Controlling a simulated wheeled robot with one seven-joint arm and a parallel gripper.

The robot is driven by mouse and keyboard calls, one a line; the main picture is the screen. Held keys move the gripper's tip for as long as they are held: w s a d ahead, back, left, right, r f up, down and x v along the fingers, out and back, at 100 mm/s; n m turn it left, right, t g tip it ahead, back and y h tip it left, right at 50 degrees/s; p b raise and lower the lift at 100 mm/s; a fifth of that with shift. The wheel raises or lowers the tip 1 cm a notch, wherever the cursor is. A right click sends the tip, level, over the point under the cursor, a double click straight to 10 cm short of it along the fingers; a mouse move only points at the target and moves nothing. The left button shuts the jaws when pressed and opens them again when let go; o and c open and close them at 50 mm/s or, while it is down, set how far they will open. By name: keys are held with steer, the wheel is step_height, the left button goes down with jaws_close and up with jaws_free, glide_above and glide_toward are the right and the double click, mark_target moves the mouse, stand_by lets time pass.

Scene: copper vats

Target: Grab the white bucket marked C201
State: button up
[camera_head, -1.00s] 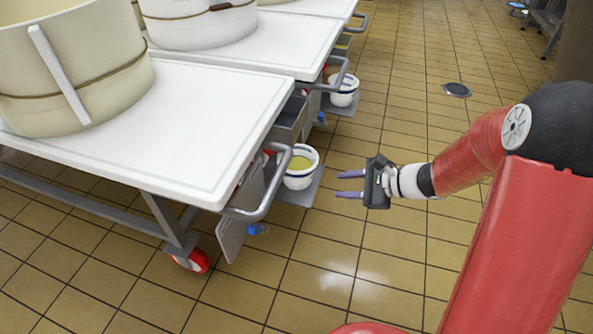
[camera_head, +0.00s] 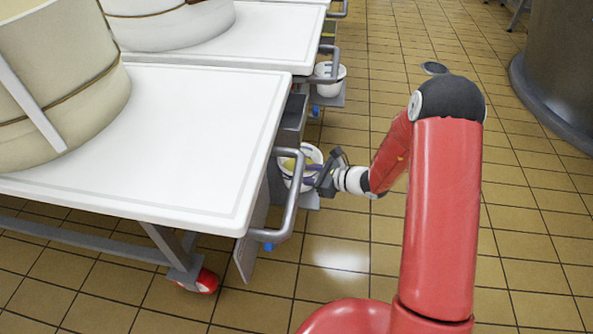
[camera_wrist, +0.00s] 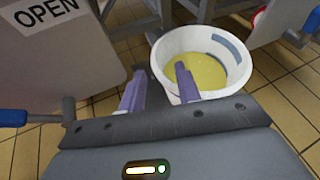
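A white bucket (camera_head: 309,158) with yellowish contents sits on a small shelf at the right end of the nearest white table. It also shows in the wrist view (camera_wrist: 172,50), with a blue-grey band inside its rim. I cannot read any C201 mark on it. My gripper (camera_head: 300,174) is at the bucket, its two purple fingers apart. In the wrist view the fingers of my gripper (camera_wrist: 158,82) point toward the bucket; the right one overlaps its near rim and the left one is outside, left of it. I cannot tell whether they touch it.
A grey metal handle (camera_head: 290,195) curves out from the white table (camera_head: 190,130) close to my gripper. A second white bucket (camera_head: 329,78) stands by the table behind. A panel marked OPEN (camera_wrist: 60,60) hangs left of my fingers.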

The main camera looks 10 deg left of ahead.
mark_target(292, 172)
steer(key=x, duration=0.5)
steer(key=shift+a+f, duration=0.2)
steer(key=shift+a, duration=0.05)
jaws_close()
stand_by(1.2)
